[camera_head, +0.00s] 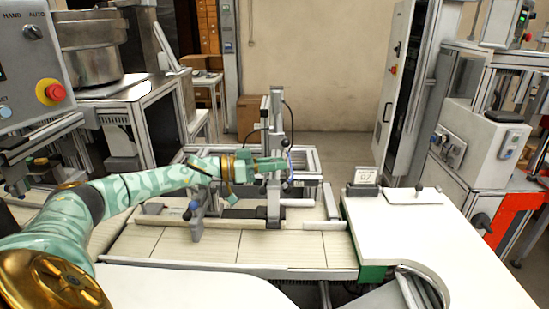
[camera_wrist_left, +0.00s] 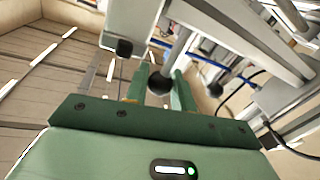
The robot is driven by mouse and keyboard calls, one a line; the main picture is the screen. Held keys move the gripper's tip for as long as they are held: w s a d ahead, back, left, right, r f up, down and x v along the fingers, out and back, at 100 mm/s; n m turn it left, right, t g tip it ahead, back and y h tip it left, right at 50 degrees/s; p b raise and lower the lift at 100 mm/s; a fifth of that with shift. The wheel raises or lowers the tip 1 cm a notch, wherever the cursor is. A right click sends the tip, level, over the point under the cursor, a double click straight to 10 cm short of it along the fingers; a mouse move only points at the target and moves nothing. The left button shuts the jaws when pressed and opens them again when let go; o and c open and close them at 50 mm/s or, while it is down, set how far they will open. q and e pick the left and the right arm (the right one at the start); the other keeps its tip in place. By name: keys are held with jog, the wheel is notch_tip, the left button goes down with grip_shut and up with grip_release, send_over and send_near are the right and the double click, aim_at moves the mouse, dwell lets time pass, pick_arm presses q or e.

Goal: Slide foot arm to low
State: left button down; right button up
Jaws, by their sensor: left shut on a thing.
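A grey upright post (camera_head: 276,112) stands on the conveyor, with dark ball knobs low on the fixture, one at the right (camera_head: 285,186) and one at the left (camera_head: 187,214). My left gripper (camera_head: 272,164) reaches to the post from the left. In the left wrist view my two green fingers (camera_wrist_left: 161,88) are shut around a dark ball knob (camera_wrist_left: 159,82) on a light metal arm. My right gripper is out of view.
The slatted conveyor (camera_head: 265,247) runs below my left arm. A white curved table (camera_head: 430,250) with a small sign block (camera_head: 364,178) lies to the right. A control box with a red stop button (camera_head: 55,92) is at the left. Cables hang near the post.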

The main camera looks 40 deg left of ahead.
pick_arm(q)
jog(key=shift+f, duration=0.7)
jog(key=c, duration=1.2)
grip_release()
jog(key=shift+c, duration=0.2)
jog(key=v, duration=0.7)
jog(key=shift+s+p, duration=0.25)
jog(key=shift+p, duration=0.05)
jog(key=shift+a, duration=0.1)
